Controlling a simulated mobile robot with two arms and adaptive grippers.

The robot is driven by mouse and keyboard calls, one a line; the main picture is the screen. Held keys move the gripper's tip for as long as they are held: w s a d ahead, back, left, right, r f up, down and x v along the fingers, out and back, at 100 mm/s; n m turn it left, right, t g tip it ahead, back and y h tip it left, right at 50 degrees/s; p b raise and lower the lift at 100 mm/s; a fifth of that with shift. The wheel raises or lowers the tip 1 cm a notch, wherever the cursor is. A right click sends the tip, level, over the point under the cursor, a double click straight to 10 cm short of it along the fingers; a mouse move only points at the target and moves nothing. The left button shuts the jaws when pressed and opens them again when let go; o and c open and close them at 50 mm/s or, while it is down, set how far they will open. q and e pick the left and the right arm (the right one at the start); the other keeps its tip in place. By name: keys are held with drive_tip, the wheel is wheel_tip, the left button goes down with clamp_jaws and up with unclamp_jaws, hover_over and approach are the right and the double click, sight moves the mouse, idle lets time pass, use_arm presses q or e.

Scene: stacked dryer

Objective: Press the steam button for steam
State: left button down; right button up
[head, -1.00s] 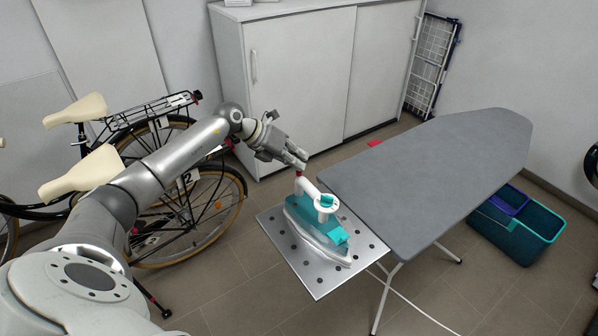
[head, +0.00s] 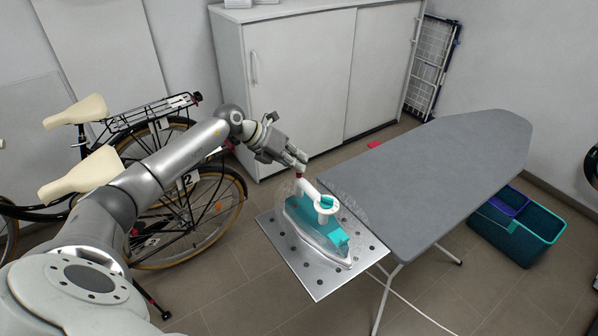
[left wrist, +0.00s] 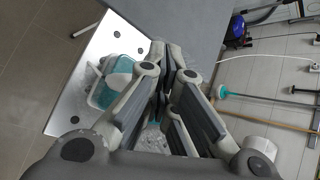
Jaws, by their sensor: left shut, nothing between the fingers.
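The teal and white iron (head: 322,226) rests on the perforated metal plate (head: 318,284) at the near end of the ironing board. Its white handle (head: 311,193) has a small red part (head: 299,175) at the upper end, which I take for the steam button. My left gripper (head: 301,163) is shut and empty, its fingertips at or just above that red part; I cannot tell whether they touch. Whitish, speckled steam (head: 350,203) spreads around the iron. In the left wrist view the iron (left wrist: 112,84) lies left of the shut fingers (left wrist: 170,62). My right gripper is not in view.
The grey ironing board (head: 430,180) extends to the right. A bicycle (head: 195,205) stands behind my left arm. A white cabinet (head: 300,85) is at the back and a teal bin (head: 520,232) stands right of the board. A cable trails near the floor.

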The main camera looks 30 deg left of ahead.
use_arm(q)
drive_tip(key=shift+r, duration=0.6)
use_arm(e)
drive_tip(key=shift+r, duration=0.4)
use_arm(q)
wheel_tip(320, 180, up, 5)
drive_tip(key=p, duration=0.3)
drive_tip(key=shift+p, duration=0.4)
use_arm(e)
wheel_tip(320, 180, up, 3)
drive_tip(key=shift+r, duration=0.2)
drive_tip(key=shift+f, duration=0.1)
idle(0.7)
